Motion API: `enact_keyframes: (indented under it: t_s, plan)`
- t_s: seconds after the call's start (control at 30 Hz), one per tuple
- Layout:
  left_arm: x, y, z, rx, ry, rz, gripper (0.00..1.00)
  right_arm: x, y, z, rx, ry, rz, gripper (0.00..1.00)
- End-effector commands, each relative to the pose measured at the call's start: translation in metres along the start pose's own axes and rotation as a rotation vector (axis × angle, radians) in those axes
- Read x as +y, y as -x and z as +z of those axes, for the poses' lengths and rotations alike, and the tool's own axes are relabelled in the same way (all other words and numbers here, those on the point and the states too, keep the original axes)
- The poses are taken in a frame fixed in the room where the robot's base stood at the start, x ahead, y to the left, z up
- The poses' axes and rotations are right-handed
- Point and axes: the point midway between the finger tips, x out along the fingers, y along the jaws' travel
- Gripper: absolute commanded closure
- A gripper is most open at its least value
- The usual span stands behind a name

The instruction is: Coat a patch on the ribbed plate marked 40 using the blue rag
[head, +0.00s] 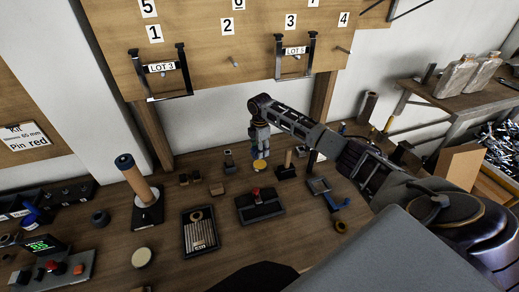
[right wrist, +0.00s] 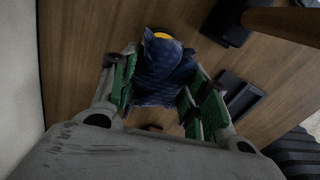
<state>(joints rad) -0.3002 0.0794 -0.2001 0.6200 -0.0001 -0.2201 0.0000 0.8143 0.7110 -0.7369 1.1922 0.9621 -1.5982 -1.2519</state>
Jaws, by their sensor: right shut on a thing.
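My right gripper (head: 262,138) is shut on the blue rag (right wrist: 165,75), which hangs bunched between its green finger pads. The rag also shows in the head view (head: 262,150), above the back middle of the bench. A round yellow patch (head: 260,166) shows at the rag's lower end; I cannot tell whether it is on the rag or a separate thing beneath it. The ribbed plate (head: 203,236) lies in a dark frame at the front middle of the bench, left of and nearer than the gripper. A ring sits at its top; its marking is too small to read. My left gripper is out of view.
A dark block with a red knob (head: 257,204) stands between the plate and the gripper. An upright roll on a black base (head: 138,190) stands left, with a pale round disc (head: 141,257) in front. Small blocks line the back; a wooden board (head: 220,45) hangs behind.

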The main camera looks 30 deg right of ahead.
Motion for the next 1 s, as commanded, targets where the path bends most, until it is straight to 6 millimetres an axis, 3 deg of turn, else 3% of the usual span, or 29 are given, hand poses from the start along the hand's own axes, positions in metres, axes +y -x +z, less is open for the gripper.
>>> enact_keyframes:
  t_s: [1.0]
  plan:
    - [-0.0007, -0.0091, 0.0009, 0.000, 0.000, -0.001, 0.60, 0.0004, -0.0091, -0.0001, -0.001, 0.079, 0.000, 0.73]
